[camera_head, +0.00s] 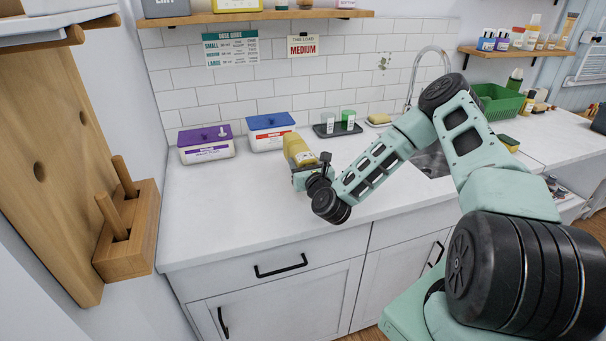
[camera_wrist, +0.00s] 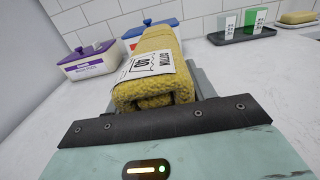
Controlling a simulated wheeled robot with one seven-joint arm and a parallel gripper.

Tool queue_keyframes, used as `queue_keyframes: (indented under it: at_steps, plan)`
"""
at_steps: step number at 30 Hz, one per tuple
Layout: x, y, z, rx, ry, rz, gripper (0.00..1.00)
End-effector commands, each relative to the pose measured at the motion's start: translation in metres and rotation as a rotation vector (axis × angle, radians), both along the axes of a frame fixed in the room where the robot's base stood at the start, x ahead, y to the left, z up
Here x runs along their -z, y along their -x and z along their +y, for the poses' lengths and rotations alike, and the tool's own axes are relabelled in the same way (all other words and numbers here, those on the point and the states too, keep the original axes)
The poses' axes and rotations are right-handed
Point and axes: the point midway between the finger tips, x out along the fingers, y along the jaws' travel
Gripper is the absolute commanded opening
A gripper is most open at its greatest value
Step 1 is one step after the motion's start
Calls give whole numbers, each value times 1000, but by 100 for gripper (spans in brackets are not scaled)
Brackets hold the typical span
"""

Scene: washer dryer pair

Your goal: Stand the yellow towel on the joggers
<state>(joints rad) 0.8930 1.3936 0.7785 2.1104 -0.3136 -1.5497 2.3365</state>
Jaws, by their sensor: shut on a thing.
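The yellow towel (camera_head: 297,150) is a rolled bundle with a white printed label. It also fills the middle of the wrist view (camera_wrist: 152,62), with its rolled end toward the camera. My gripper (camera_head: 303,168) is shut on the towel over the counter, in front of the backsplash. In the wrist view a grey finger part shows at the towel's right side, and the dark gripper edge hides its near bottom. I cannot tell whether the towel touches the counter. I cannot make out any joggers in either view.
A purple-lidded tub (camera_head: 206,146) and a blue-lidded tub (camera_head: 269,132) stand left of the towel. A dark tray (camera_head: 337,131) with two cups and a sponge (camera_head: 378,119) lie to its right, near the sink faucet (camera_head: 411,88). The counter's left front (camera_head: 220,215) is clear.

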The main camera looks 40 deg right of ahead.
Motion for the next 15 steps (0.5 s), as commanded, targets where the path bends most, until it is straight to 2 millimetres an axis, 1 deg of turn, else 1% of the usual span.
queue_keyframes:
  at_steps: [5, 11, 15]
  plan:
    - [12, 0, 0, 0, 1, -1, 23]
    - [38, 0, 0, 0, 1, -1, 23]
    - [42, 0, 0, -1, 1, -4, 23]
